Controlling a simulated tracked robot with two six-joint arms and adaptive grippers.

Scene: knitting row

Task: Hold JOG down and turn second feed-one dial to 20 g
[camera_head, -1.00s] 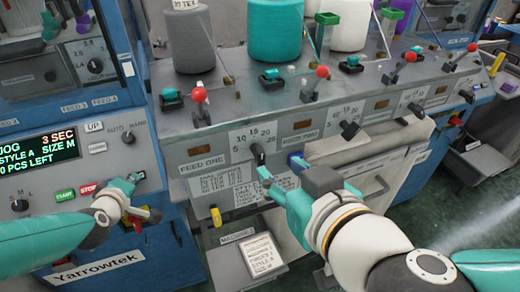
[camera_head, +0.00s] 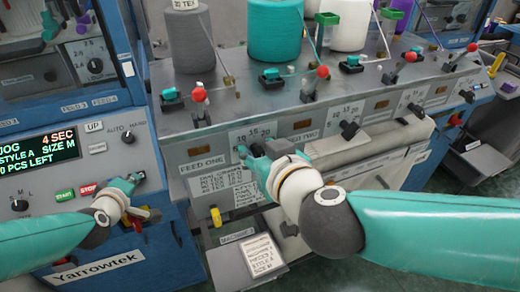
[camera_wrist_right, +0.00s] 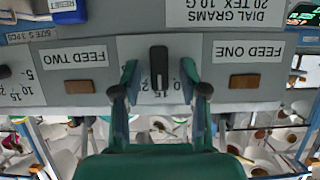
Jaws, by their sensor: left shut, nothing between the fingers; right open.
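The display (camera_head: 38,147) reads JOG, 4 SEC, STYLE A, SIZE M. My left gripper (camera_head: 136,179) is shut and empty at the blue control panel, right of the START and STOP buttons. Whatever lies under its tips is hidden, so contact with JOG cannot be told. The feed dial's black knob (camera_wrist_right: 158,68) sits between the FEED ONE (camera_wrist_right: 248,50) and FEED TWO (camera_wrist_right: 72,57) plates. My right gripper (camera_head: 264,152) is open in front of this dial. In the right wrist view its fingers stand either side of the knob, with gaps. Its exact reading cannot be told.
Another feed dial (camera_head: 349,130) stands to the right. Red-knobbed levers (camera_head: 199,95) line the shelf above, with a grey yarn cone (camera_head: 192,40) and a teal one (camera_head: 275,30) behind. A sign (camera_head: 262,255) lies below.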

